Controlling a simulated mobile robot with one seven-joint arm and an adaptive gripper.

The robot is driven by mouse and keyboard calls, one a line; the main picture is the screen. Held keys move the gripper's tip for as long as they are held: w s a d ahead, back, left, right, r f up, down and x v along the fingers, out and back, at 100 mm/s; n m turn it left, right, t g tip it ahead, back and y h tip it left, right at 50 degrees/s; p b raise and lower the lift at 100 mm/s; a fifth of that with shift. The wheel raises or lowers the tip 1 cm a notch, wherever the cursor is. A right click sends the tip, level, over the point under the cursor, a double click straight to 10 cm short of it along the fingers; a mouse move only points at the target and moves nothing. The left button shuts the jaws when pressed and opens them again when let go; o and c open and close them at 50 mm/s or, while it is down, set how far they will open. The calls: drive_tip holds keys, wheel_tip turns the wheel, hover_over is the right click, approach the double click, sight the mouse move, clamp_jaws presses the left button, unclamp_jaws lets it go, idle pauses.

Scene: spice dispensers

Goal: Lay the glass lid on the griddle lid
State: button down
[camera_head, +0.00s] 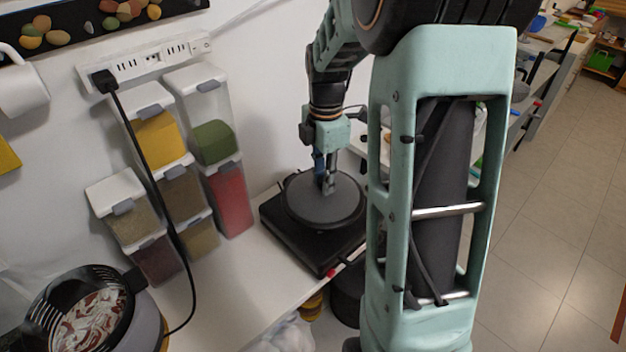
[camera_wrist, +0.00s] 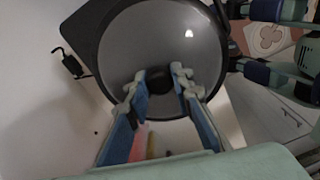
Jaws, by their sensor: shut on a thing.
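The glass lid (camera_head: 346,206) is a round grey disc with a dark rim. In the wrist view the glass lid (camera_wrist: 130,48) shows its black knob (camera_wrist: 158,78) near the middle. My gripper (camera_head: 328,187) is above the lid, and in the wrist view my gripper (camera_wrist: 160,75) has its blue-padded fingers closed around the knob. The black, square-cornered griddle lid (camera_head: 274,217) lies under the glass lid on the white counter. Its corner also shows in the wrist view (camera_wrist: 80,30). The glass lid looks nearly level over it; I cannot tell if they touch.
Clear spice dispensers (camera_head: 220,165) stand against the wall to the left. A black basket-like appliance (camera_head: 140,318) is at the front left, its cord running to a power strip (camera_head: 150,60). Free counter (camera_head: 235,280) lies between them and the griddle.

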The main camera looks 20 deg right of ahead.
drive_tip(key=w+f, duration=0.1)
drive_tip(key=w+d+f+b, duration=0.1)
drive_tip(key=f, duration=0.1)
drive_tip(key=shift+w+f, duration=0.1)
drive_tip(key=shift+w, duration=0.15)
drive_tip(key=shift+w+f+b, duration=0.15)
drive_tip(key=shift+f+b, duration=0.45)
drive_tip(key=shift+f, duration=0.3)
drive_tip(key=shift+w+f+b, duration=0.15)
drive_tip(key=shift+f+b, duration=0.45)
drive_tip(key=shift+f, duration=0.3)
drive_tip(key=shift+f, duration=0.1)
drive_tip(key=c, duration=1.7)
unclamp_jaws()
wheel_tip(320, 180, up, 12)
drive_tip(key=shift+r, duration=0.15)
